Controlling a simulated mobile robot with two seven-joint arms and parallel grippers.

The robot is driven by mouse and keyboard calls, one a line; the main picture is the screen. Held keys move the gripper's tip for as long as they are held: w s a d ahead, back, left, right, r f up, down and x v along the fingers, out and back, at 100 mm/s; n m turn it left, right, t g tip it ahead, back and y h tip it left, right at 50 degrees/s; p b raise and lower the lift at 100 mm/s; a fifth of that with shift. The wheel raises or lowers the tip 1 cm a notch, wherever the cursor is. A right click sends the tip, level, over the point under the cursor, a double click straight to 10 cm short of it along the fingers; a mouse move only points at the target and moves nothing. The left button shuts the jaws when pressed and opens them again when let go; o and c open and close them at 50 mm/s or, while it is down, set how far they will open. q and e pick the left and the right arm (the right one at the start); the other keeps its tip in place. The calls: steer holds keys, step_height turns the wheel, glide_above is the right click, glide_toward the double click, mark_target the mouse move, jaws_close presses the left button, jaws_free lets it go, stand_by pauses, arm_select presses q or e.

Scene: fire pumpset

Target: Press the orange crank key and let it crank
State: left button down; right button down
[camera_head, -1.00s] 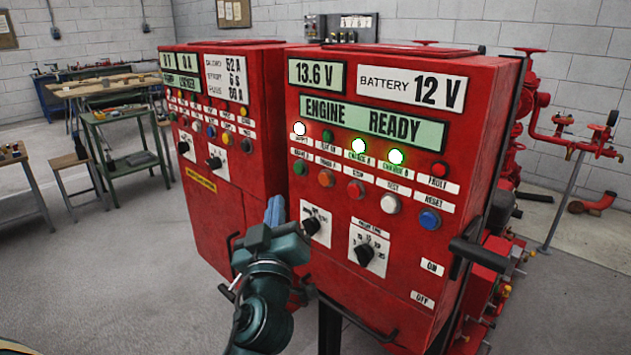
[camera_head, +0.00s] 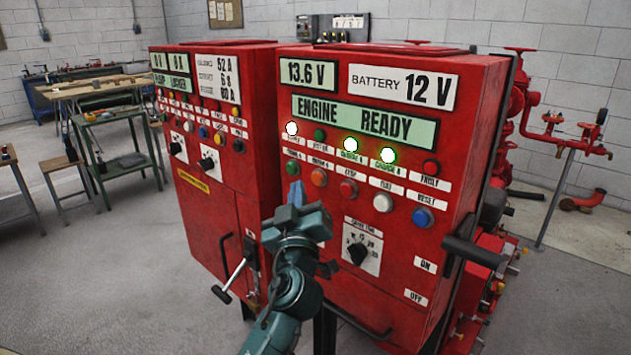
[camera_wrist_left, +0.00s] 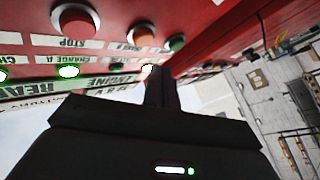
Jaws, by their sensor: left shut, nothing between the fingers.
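The orange crank key (camera_head: 319,178) is a round button in the lower button row of the right red panel, between a green button (camera_head: 292,168) and a red button (camera_head: 348,188). In the left wrist view the orange key (camera_wrist_left: 141,35) shows near the top, between the same two buttons. My left gripper (camera_head: 296,192) is shut and empty. Its blue fingertips are just below and left of the orange key in the head view; I cannot tell any contact. The gripper hides the left selector knob. The display (camera_head: 365,120) reads ENGINE READY. My right gripper is not in view.
A second red panel (camera_head: 208,140) stands to the left. A rotary knob (camera_head: 357,253) and a dark handle (camera_head: 478,252) stick out of the right panel. A lever handle (camera_head: 228,282) sticks out low beside my left arm. Red pipework (camera_head: 555,140) is at the right.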

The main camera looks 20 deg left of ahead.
mark_target(317, 179)
arm_select(q)
steer(key=shift+w+d, duration=0.3)
steer(key=shift+w, duration=0.55)
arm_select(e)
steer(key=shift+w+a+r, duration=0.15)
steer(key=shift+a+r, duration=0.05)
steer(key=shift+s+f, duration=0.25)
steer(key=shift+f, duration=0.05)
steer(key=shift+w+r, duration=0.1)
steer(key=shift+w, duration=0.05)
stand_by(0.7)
arm_select(q)
steer(key=shift+f+b, duration=0.1)
steer(key=shift+b, duration=0.3)
steer(key=shift+w+d+b, duration=0.15)
steer(key=shift+w+b, duration=0.25)
steer(key=shift+b, duration=0.05)
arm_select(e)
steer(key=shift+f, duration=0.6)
